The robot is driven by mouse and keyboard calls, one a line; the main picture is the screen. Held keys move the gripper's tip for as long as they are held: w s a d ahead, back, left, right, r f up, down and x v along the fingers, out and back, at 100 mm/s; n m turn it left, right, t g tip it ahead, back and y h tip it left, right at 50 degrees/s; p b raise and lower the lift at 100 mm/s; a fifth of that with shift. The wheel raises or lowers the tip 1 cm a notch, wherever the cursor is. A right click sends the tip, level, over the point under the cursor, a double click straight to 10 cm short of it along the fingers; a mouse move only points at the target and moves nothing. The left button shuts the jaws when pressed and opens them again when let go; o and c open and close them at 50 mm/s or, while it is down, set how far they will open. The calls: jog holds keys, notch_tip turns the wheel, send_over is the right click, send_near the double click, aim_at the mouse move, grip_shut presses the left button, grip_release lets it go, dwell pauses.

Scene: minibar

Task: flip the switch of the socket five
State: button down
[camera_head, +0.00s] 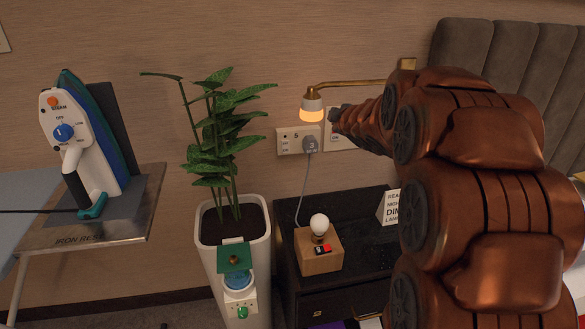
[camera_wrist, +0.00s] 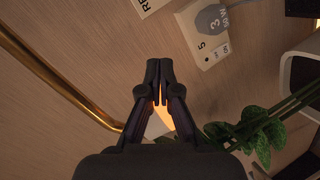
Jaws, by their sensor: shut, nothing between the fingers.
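A pale wall socket plate (camera_head: 290,146) is beside the lit wall lamp in the head view, with a grey plug (camera_head: 310,144) marked 3 in its right part. In the wrist view the same plate (camera_wrist: 190,23) is at the top, turned, with the grey plug (camera_wrist: 211,20) in it. A "5" is printed on it, and a small white switch (camera_wrist: 223,48) is near its lower right end. My gripper (camera_wrist: 160,64) is shut and empty, below and left of the plate in this view. In the head view my gripper (camera_head: 335,116) is right of the lamp shade.
A brass wall lamp (camera_head: 312,108) hangs close to my gripper. A second plate (camera_head: 337,140) is partly behind it. A potted plant (camera_head: 229,135) stands left, and a black cabinet (camera_head: 355,215) bears a wooden block with a bulb (camera_head: 319,224). An iron (camera_head: 85,150) stands far left.

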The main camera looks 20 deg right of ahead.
jog(key=w+f+n+t+y+b, duration=0.3)
jog(key=w+f+n+y+b, duration=0.2)
jog(key=f+n+b, duration=0.1)
jog(key=s+a+f+n+g+y+b, duration=0.2)
jog(key=s+f+n+y+b, duration=0.2)
jog(key=f+n+y, duration=0.3)
notch_tip(320, 180, down, 2)
jog(key=shift+s+a+f+n+y+b, duration=0.2)
jog(key=shift+n+y+b, duration=0.2)
jog(key=shift+y+b, duration=0.15)
jog(key=shift+w, duration=0.1)
jog(key=b, duration=0.2)
send_near(283, 152)
jog(key=w+a, duration=0.3)
jog(key=a, duration=0.1)
jog(key=shift+w+d+f, duration=0.15)
jog(key=shift+w+d, duration=0.05)
jog(key=shift+w, duration=0.85)
